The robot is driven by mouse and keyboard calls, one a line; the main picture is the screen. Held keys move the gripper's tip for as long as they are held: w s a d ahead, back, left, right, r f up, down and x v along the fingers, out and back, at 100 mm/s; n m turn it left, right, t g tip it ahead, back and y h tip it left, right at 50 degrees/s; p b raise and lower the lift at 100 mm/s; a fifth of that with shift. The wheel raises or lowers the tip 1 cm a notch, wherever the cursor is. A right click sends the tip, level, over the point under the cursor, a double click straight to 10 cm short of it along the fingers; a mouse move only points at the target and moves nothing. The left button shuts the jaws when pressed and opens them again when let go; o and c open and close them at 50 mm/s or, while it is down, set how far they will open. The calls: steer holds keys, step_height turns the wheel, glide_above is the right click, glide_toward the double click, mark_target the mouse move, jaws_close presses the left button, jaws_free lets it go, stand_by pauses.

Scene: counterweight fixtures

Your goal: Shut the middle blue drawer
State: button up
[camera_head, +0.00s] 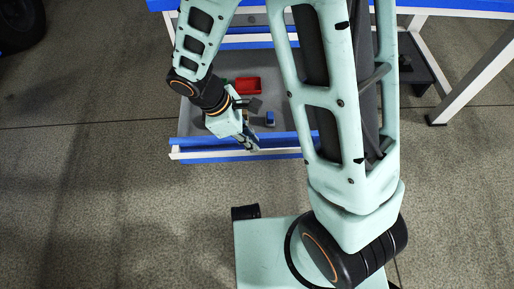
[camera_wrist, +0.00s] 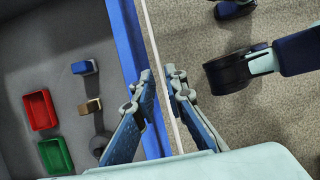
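A blue drawer (camera_head: 205,143) is pulled out from under the blue-edged workbench, with its grey inside exposed. A pale strip (camera_head: 190,155) runs along its front edge. I cannot tell from these views whether it is the middle one. My gripper (camera_head: 254,147) is at the drawer's front, pointing down. In the wrist view, my gripper (camera_wrist: 160,76) is open with a small gap, one finger on each side of the pale strip (camera_wrist: 154,40). The blue front wall (camera_wrist: 126,38) lies beside the left finger. Contact is not clear.
Inside the drawer are a red bin (camera_wrist: 40,109), a green bin (camera_wrist: 55,156), a blue block (camera_wrist: 84,67), a tan-and-grey block (camera_wrist: 90,106) and a dark round piece partly hidden by my finger. Bench legs (camera_head: 470,85) stand at the right.

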steer(key=b+x, duration=0.1)
steer(key=x, duration=0.3)
steer(key=shift+f, duration=0.15)
steer(key=shift+c, duration=0.6)
jaws_close()
steer(key=shift+w, duration=0.15)
